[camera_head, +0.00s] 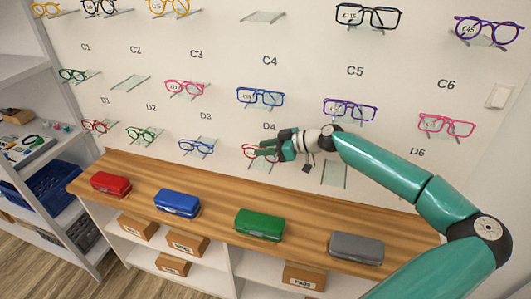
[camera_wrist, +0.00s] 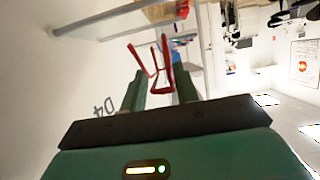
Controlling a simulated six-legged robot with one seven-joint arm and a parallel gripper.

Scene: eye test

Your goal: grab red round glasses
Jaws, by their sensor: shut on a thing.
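A pair of red glasses (camera_head: 249,152) is at the wall display below the D4 label, partly hidden by my gripper (camera_head: 264,150). My gripper comes from the right and is shut on these glasses. In the wrist view, the red frame (camera_wrist: 165,73) shows between the two green fingers of my gripper (camera_wrist: 160,88), close to a clear shelf. The lens shape is hard to make out. Another red pair (camera_head: 95,126) sits on a shelf at the far left of the lowest row.
Glasses in several colours sit on clear wall shelves around my arm, with pink (camera_head: 446,125) and purple (camera_head: 349,110) pairs nearby. Below runs a wooden counter (camera_head: 310,213) with red (camera_head: 111,185), blue (camera_head: 177,204), green (camera_head: 259,225) and grey (camera_head: 356,248) cases.

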